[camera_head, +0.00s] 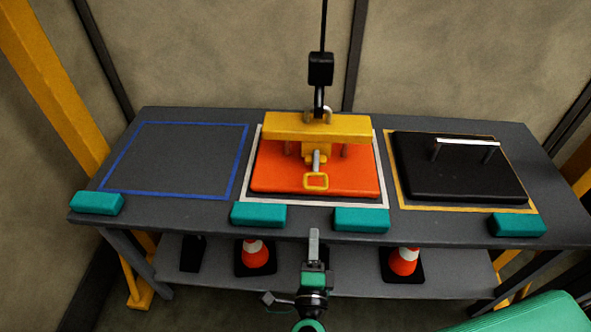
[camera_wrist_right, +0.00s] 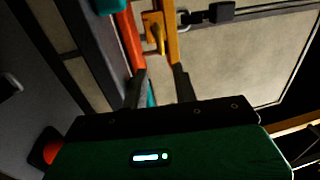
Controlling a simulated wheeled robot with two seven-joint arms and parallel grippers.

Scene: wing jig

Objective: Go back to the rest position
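My right gripper (camera_head: 314,240) is in front of the table's front edge, at the middle of the head view. In the right wrist view its two dark fingers (camera_wrist_right: 160,82) stand apart with nothing held between them. The orange plate with the yellow block (camera_head: 340,128) lies in the white-outlined area of the table, beyond the gripper and apart from it. My left gripper is not in view.
The grey table (camera_head: 270,222) has teal pads (camera_head: 361,219) along its front edge. A black plate with a handle (camera_head: 455,175) lies in the yellow outline. The blue-outlined area (camera_head: 180,160) is empty. A black hook (camera_head: 320,70) hangs above the yellow block. Cones (camera_head: 404,261) stand on the lower shelf.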

